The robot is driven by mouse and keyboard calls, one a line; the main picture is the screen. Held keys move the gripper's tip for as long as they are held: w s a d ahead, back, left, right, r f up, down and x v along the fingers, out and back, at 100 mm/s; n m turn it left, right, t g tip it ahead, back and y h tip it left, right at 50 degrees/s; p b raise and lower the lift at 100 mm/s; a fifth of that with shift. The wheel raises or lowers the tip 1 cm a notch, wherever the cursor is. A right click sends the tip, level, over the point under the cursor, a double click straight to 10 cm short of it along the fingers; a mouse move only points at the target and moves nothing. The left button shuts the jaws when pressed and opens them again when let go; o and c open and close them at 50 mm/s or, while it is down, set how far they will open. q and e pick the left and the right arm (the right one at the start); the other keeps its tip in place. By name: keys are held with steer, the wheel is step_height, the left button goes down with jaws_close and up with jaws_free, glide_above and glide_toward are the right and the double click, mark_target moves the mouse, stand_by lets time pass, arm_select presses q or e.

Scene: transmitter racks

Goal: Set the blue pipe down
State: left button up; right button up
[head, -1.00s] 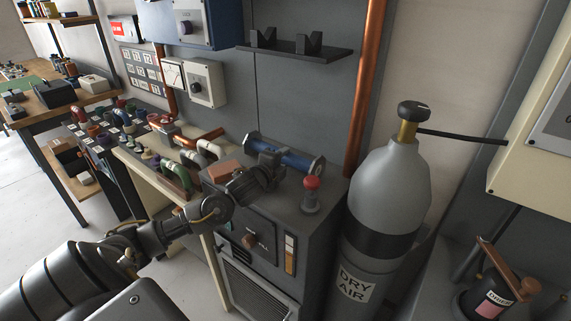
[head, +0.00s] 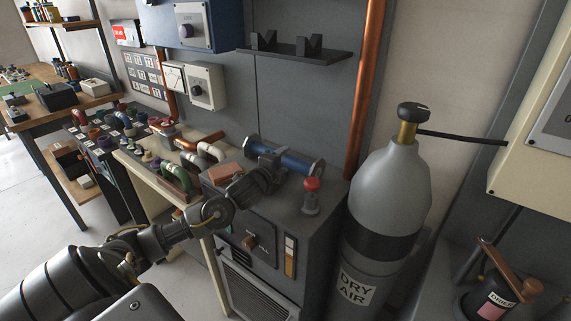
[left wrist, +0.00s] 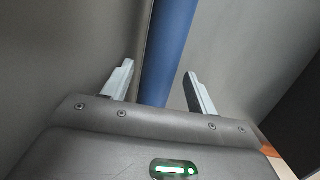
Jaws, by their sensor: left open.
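The blue pipe (head: 297,161), with dark flanged ends, lies on top of the grey cabinet (head: 284,205), close to the wall behind. My left gripper (head: 268,158) is at the pipe's left half, in front of it. In the left wrist view the two fingers (left wrist: 158,88) are spread apart, with the blue pipe (left wrist: 168,50) running between them. There is a gap between the pipe and the right finger; contact with the left finger is unclear. My right gripper is not in view.
A red-knobbed device (head: 311,195) stands right of the gripper, and a reddish block (head: 226,173) lies left of it. A grey gas cylinder (head: 382,220) stands beside the cabinet. Curved pipes (head: 178,175) sit on the bench at left. A shelf (head: 293,53) hangs above.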

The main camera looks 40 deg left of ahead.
arm_select(q)
steer(key=shift+s+d+f, duration=0.15)
steer(key=shift+d+f, duration=0.05)
steer(key=shift+f, duration=0.55)
steer(key=shift+r+g+p, duration=0.3)
steer(key=shift+r+p, duration=0.15)
steer(key=shift+p, duration=0.1)
steer(key=b+v, duration=0.3)
steer(key=v, duration=0.7)
steer(key=shift+s+r, duration=0.1)
steer(key=shift+s, duration=0.2)
steer(key=shift+s+r, duration=0.2)
steer(key=shift+s, duration=0.3)
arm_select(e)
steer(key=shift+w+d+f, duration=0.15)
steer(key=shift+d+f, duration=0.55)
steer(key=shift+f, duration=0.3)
